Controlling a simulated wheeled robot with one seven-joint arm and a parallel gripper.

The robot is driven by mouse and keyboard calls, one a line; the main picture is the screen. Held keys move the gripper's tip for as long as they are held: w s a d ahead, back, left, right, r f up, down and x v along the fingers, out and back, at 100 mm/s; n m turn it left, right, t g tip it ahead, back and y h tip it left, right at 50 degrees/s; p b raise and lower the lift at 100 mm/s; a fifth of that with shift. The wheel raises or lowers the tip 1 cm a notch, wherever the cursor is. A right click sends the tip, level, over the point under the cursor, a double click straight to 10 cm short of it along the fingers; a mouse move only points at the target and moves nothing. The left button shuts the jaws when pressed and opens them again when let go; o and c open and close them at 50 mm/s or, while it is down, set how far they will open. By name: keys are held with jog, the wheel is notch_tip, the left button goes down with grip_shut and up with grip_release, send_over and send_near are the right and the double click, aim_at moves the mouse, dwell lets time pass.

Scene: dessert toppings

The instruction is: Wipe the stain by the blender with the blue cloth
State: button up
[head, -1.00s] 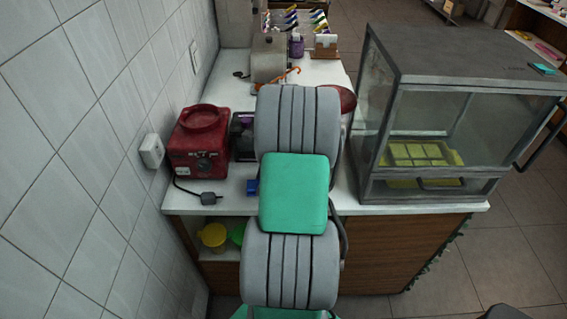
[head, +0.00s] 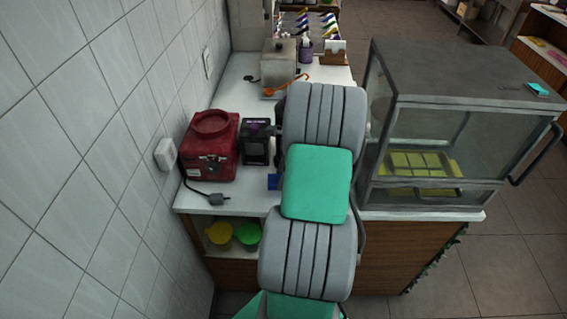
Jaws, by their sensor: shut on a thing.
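My arm hangs over the counter in the middle of the head view, and my gripper is hidden behind it. I cannot tell which thing is the blender. No stain can be made out; my arm covers part of the counter.
A glass display case (head: 440,135) stands on the right of the white counter (head: 240,199). A cord with a plug (head: 217,198) lies at the front left. A metal container (head: 279,66) stands farther back. Yellow (head: 219,234) and green (head: 246,235) containers sit on the shelf below.

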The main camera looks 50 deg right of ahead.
jog(key=shift+r+p, duration=1.3)
jog(key=shift+r, duration=0.35)
